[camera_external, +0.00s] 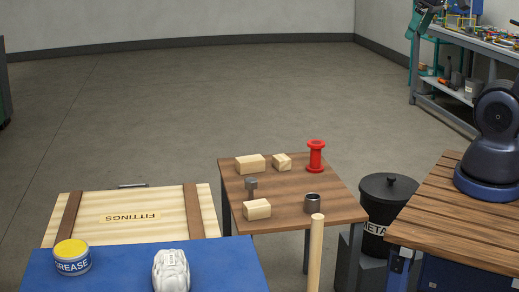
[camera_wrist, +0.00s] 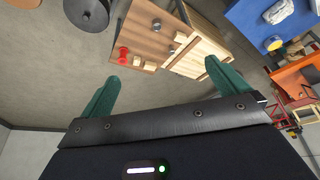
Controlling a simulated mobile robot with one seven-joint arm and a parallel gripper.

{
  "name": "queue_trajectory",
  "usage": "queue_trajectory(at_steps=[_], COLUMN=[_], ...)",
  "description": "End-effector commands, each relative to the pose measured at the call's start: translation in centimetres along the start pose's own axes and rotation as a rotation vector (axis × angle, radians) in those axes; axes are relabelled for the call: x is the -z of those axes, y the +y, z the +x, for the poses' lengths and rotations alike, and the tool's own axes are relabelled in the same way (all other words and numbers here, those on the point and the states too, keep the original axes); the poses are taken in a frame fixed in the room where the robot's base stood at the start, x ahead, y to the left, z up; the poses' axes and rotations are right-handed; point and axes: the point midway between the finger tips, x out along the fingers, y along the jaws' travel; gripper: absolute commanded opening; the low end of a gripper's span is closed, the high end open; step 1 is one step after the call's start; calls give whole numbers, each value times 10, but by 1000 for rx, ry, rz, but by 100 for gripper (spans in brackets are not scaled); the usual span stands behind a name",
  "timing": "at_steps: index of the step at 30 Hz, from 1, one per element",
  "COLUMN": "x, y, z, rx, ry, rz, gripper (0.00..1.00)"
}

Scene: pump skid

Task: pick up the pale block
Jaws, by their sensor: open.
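Three pale wooden blocks stand on the small brown table (camera_external: 290,190) in the external view: a longer one (camera_external: 249,164) at the back left, a smaller one (camera_external: 282,161) beside it, and one (camera_external: 257,209) at the front left. I cannot tell which is the task's pale block. In the wrist view, two pale blocks (camera_wrist: 137,61) (camera_wrist: 150,65) show near the table edge, small and distant. My gripper (camera_wrist: 162,71) has green fingers spread wide and empty, well away from the table.
A FITTINGS crate (camera_external: 90,205), a blue surface (camera_external: 210,265) with a grease tub (camera_external: 72,257), and a black bin (camera_external: 388,190) stand around. An upright wooden pole (camera_external: 315,255) is in front.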

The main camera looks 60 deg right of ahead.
Motion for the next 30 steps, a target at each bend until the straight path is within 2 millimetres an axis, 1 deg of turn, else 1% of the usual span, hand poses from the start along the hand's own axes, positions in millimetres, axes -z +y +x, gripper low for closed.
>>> queue_trajectory(at_steps=[8, 11, 13, 17, 22, 26, 30], x=[1, 7, 18, 47, 91, 124, 159], y=[0, 1, 2, 5, 11, 16, 22], z=[0, 1, 3, 10, 24, 39, 58], rx=[0, 1, 2, 3, 3, 1, -4], ry=[0, -2, -4, -9, -13, -17, -21], rz=[0, 7, 17, 48, 97, 132, 172], gripper=[100, 100, 100, 100, 100, 100, 100])
